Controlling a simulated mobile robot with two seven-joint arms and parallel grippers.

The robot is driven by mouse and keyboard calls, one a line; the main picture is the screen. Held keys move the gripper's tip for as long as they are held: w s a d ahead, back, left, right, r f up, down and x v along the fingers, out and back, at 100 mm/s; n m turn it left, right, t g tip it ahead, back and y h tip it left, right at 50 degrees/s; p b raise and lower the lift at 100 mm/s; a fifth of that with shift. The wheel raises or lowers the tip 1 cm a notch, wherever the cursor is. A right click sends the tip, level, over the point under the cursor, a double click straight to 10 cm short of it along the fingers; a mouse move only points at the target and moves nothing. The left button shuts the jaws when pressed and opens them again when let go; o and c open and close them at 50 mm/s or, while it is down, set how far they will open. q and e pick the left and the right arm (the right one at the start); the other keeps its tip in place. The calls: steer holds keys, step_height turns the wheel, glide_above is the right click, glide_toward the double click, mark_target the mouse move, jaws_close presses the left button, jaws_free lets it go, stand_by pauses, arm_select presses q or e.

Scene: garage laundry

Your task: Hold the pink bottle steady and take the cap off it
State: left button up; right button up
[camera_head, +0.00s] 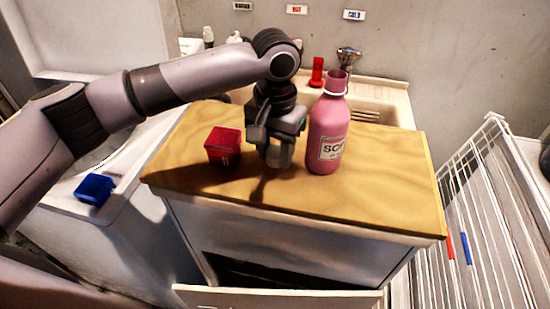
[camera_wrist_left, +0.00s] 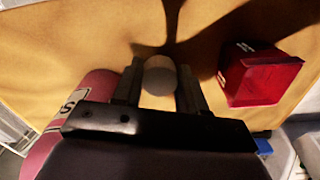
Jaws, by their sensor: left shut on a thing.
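The pink bottle (camera_head: 327,138) stands upright on the wooden worktop, with a white label and a pale ring around its neck. No cap sits on its neck, and its top looks open. My left gripper (camera_head: 279,154) is low over the worktop, just left of the bottle and apart from it. It is shut on a pale rounded thing that looks like the cap (camera_wrist_left: 160,76), seen between the fingers in the left wrist view. The bottle also shows at the left of that view (camera_wrist_left: 88,88). My right gripper is not in view.
A red box (camera_head: 223,145) stands on the wooden worktop (camera_head: 390,190) left of my gripper. A blue box (camera_head: 94,189) is on the lower white surface at left. Behind are a sink, a tap (camera_head: 348,56) and a red item (camera_head: 317,72). A white rack (camera_head: 480,200) stands at right.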

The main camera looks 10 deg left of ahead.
arm_select(q)
steer(key=shift+f, duration=1.35)
steer(key=shift+f, duration=0.1)
steer(key=o, duration=1.2)
steer(key=shift+c, duration=0.2)
